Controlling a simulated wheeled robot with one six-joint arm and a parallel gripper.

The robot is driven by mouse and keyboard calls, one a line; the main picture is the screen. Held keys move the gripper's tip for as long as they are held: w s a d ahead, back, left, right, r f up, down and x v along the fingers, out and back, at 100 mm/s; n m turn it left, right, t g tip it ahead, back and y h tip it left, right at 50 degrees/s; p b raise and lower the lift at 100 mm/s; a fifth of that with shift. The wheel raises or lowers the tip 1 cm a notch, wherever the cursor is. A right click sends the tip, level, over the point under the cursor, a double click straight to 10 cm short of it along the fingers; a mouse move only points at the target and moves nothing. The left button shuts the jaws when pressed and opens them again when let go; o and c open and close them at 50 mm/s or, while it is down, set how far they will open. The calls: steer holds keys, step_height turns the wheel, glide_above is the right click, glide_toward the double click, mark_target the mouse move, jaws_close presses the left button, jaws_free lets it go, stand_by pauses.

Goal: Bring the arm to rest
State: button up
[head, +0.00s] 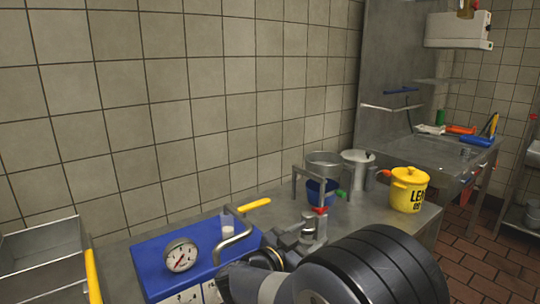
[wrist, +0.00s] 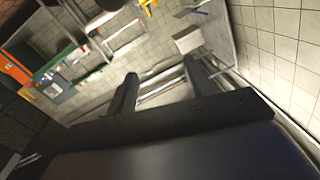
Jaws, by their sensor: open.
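My gripper (wrist: 160,82) shows in the wrist view with its two dark fingers apart and nothing between them. In the head view my arm reaches in from the bottom right, over the front of the steel counter (head: 365,226). The gripper end there is near the blue box with a dial, and its fingers are hard to make out. I cannot tell whether the arm touches anything.
The blue box (head: 150,257) with a round dial (head: 181,256) stands at front left, beside steel bins (head: 40,262). A yellow lidded pot (head: 409,190), a steel pot (head: 357,167) and a blue container (head: 321,192) under a stand are behind my arm. A tiled wall (head: 180,100) bounds the counter.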

step_height(320, 180, down, 9)
steer(key=d+n+t+y+b, duration=0.1)
steer(key=d+t+y+b, duration=0.1)
steer(key=b, duration=0.1)
steer(key=shift+w+n, duration=0.2)
steer(key=shift+n, duration=0.2)
steer(key=shift+r, duration=0.1)
